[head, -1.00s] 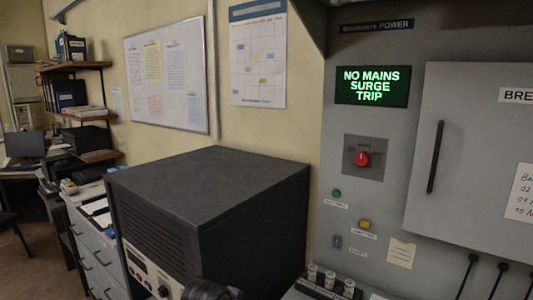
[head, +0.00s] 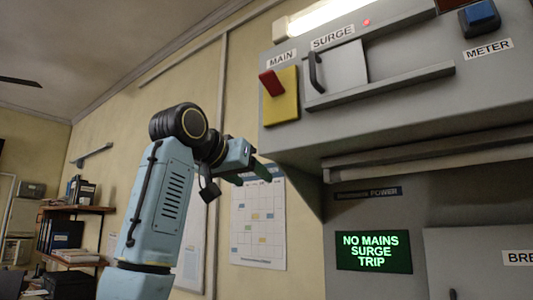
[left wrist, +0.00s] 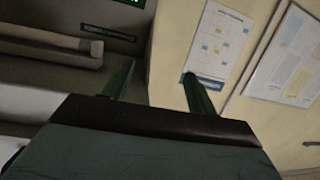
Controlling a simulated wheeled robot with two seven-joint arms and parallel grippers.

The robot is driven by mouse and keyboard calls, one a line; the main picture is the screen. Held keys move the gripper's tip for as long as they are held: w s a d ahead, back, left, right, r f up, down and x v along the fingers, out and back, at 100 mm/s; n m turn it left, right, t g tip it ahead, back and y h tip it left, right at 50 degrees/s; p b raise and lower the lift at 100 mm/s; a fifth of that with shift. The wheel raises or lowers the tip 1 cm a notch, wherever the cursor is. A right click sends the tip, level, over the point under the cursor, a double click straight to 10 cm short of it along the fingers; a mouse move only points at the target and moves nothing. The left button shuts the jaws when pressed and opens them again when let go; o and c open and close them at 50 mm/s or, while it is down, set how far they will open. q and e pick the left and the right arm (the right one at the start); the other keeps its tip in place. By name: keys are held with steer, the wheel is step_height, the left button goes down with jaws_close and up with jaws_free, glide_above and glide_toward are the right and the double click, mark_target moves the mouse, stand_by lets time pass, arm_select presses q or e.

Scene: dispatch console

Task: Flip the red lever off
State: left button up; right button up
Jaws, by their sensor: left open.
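The red lever (head: 271,83) sits on a yellow plate (head: 282,97) under the MAIN label, on the left end of the overhead grey cabinet in the head view. It is tilted up and to the left. My left gripper (head: 266,172) is below and a little left of the lever, in front of the wall and calendar, and does not touch it. In the left wrist view its two green fingers (left wrist: 157,84) stand wide apart with nothing between them. The lever is not in the left wrist view. My right gripper is not in view.
The overhead grey cabinet (head: 390,125) carries a SURGE door with a dark handle (head: 316,71), a protruding ledge and a blue METER button (head: 480,16). A green-lit screen (head: 373,252) reads NO MAINS SURGE TRIP. A calendar (head: 258,225) hangs on the wall behind my arm.

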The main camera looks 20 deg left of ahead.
arm_select(q)
steer(key=s+r+t+h, duration=0.1)
steer(key=s+r, duration=0.7)
steer(key=r, duration=0.4)
steer(key=m+t+h, duration=0.1)
glide_toward(265, 77)
steer(key=p+x, duration=0.5)
steer(key=x, duration=0.4)
steer(key=shift+d+r, duration=0.1)
steer(key=shift+r, duration=0.05)
steer(key=shift+w+d+p, duration=0.2)
steer(key=shift+w+p, duration=0.15)
steer(key=shift+w, duration=0.2)
